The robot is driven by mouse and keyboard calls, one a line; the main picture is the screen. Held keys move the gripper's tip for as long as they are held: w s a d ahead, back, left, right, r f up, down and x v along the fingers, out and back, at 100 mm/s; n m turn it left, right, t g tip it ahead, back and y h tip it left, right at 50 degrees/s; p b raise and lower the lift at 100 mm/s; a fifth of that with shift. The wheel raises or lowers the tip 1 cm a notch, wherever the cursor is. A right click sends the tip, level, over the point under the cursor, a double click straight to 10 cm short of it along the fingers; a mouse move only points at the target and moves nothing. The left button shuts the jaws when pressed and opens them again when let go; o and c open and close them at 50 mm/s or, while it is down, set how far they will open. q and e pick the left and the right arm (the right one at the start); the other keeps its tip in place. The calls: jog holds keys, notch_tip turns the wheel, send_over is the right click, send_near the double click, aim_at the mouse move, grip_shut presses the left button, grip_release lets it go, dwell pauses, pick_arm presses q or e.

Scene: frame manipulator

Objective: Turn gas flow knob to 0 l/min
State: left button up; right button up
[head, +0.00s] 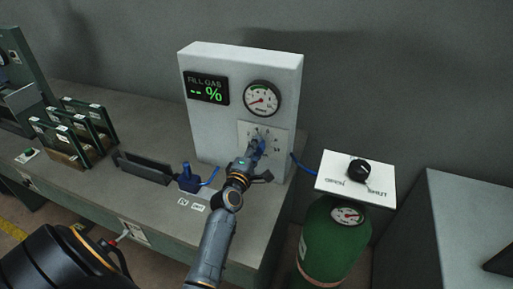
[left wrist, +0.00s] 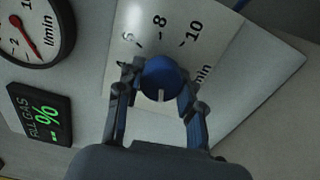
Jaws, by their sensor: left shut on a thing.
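The gas flow knob (left wrist: 162,78) is round and blue with a pale pointer mark. It sits on a white dial plate (left wrist: 207,38) with printed numbers, of which 8 and 10 read clearly. My left gripper (left wrist: 157,88) is shut on the knob, one finger at each side. In the head view my left gripper (head: 255,152) reaches the dial plate and hides most of the knob. A round gauge (head: 262,98) marked l/min sits above the plate, its red needle at the low end.
A white panel box (head: 215,130) with a FILL GAS display (head: 207,89) stands on the grey bench (head: 225,245). A green cylinder (head: 325,248) with a black valve knob (head: 359,171) stands at right. A blue nozzle (head: 188,179) and framed panes (head: 85,120) are at left.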

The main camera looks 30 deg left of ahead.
pick_arm(q)
jog(key=shift+n, duration=0.4)
jog(key=o, duration=1.2)
jog(key=v, duration=1.2)
